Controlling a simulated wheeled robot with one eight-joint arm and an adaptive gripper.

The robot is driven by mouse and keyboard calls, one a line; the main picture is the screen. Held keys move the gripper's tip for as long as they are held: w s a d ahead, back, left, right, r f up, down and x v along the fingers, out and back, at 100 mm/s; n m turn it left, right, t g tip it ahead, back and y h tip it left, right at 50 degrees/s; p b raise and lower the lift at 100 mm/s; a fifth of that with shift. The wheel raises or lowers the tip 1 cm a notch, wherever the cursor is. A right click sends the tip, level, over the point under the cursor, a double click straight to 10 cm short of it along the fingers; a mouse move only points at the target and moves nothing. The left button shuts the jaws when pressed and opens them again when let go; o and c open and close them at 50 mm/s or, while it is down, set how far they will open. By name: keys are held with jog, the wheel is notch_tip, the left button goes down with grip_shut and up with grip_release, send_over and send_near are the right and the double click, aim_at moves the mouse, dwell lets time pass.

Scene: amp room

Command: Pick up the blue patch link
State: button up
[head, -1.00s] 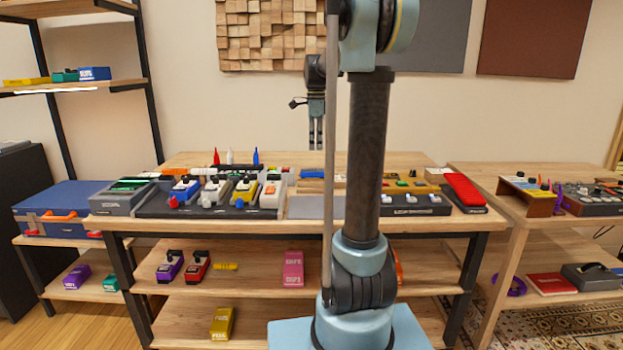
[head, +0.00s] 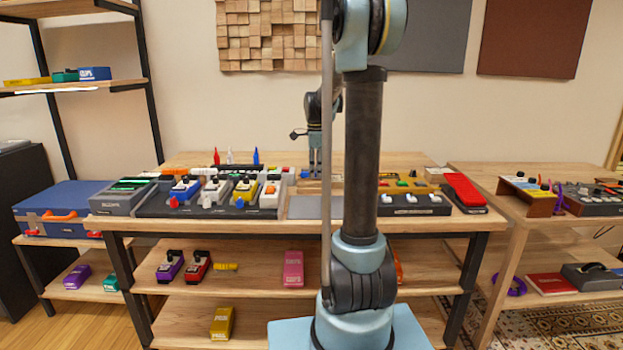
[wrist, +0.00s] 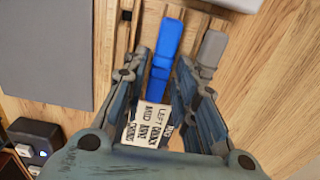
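The blue patch link (wrist: 168,38) is a long, bright blue piece on the wooden top in the wrist view. My gripper (wrist: 162,60) is above it, with one finger on each side of the link. The fingers are open, and a gap shows between them and the blue piece. In the head view my gripper (head: 315,170) points straight down at the back of the middle table.
A grey link (wrist: 211,48) lies close to the right finger. A printed card (wrist: 145,125) sits between the finger bases. In the head view, a pedal board (head: 210,208) stands left and a red pedal (head: 464,190) right.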

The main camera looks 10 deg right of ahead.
jog(key=shift+f, duration=0.15)
grip_shut()
